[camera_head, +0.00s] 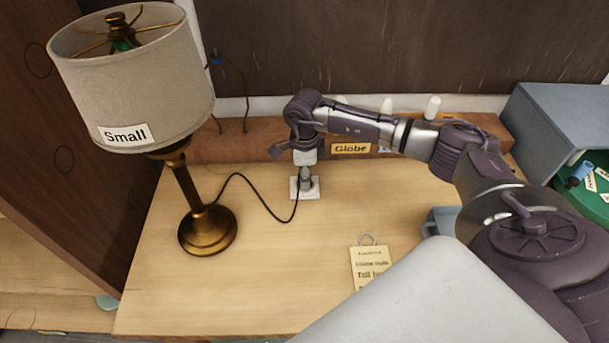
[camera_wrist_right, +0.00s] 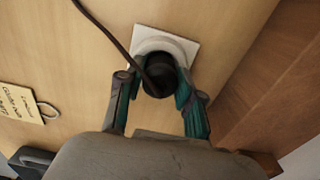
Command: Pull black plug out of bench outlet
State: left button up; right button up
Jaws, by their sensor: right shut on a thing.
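The black plug (camera_wrist_right: 158,78) sits at the round white bench outlet (camera_wrist_right: 181,43), which has a square plate and also shows in the head view (camera_head: 304,189). My right gripper (camera_wrist_right: 163,88) is above the outlet with its fingers on both sides of the plug, shut on it. In the head view the right gripper (camera_head: 306,172) points straight down and hides most of the plug. A black cord (camera_head: 262,205) runs from the plug to the brass table lamp (camera_head: 208,228) with a shade labelled "Small". I cannot tell whether the plug is fully seated. My left gripper is not in view.
A wooden rail with a "Globe" label (camera_head: 350,149) runs along the back of the bench. A paper tag (camera_head: 370,265) lies at the front right. A grey-blue bin with a green inside (camera_head: 590,185) stands at the right. Bare bench top (camera_head: 270,280) is clear in front of the lamp.

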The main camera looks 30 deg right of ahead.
jog(key=shift+r, duration=0.15)
jog(key=shift+r+p, duration=1.3)
jog(key=shift+r, duration=0.85)
jog(key=shift+s, duration=0.1)
